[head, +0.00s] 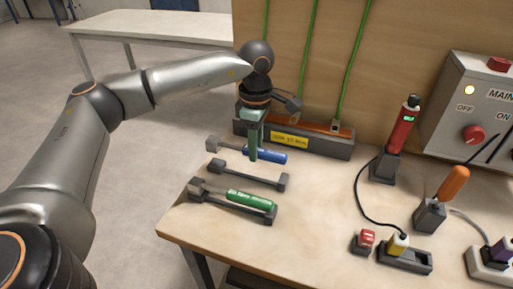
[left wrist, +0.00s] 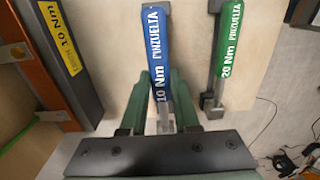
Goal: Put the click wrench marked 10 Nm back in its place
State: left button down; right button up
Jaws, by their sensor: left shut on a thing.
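The click wrench marked 10 Nm has a blue handle (head: 265,155) and a grey head at its left end. In the left wrist view its marking reads on the blue handle (left wrist: 156,45). My left gripper (head: 253,155), green-fingered and pointing down, is shut on this wrench, with fingers on both sides of it. An empty dark cradle (head: 247,176) with two end blocks lies just in front of the wrench in the head view. I cannot tell how high the wrench hangs. My right gripper is not in view.
A green wrench marked 20 Nm (head: 250,199) rests in the front cradle. A dark rail with a yellow 10 Nm label (head: 289,140) stands behind, against the board. A red tool (head: 402,130), an orange-handled tool (head: 453,183) and cables occupy the right.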

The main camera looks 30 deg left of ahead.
pick_arm(q)
jog(key=shift+r, duration=0.1)
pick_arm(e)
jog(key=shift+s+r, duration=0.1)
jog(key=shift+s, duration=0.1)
pick_arm(q)
jog(key=shift+f+b, duration=0.85)
jog(key=shift+f, duration=0.6)
jog(key=shift+f+b, duration=0.4)
jog(key=shift+f, duration=0.35)
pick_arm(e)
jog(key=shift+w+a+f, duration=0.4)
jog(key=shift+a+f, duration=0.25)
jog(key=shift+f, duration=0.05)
pick_arm(q)
jog(key=shift+d, duration=0.1)
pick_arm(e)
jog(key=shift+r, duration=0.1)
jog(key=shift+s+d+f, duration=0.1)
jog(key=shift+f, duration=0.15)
pick_arm(q)
jog(key=shift+f, duration=0.4)
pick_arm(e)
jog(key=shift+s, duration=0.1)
pick_arm(q)
jog(key=c, duration=0.6)
grip_release()
jog(key=shift+o, duration=0.5)
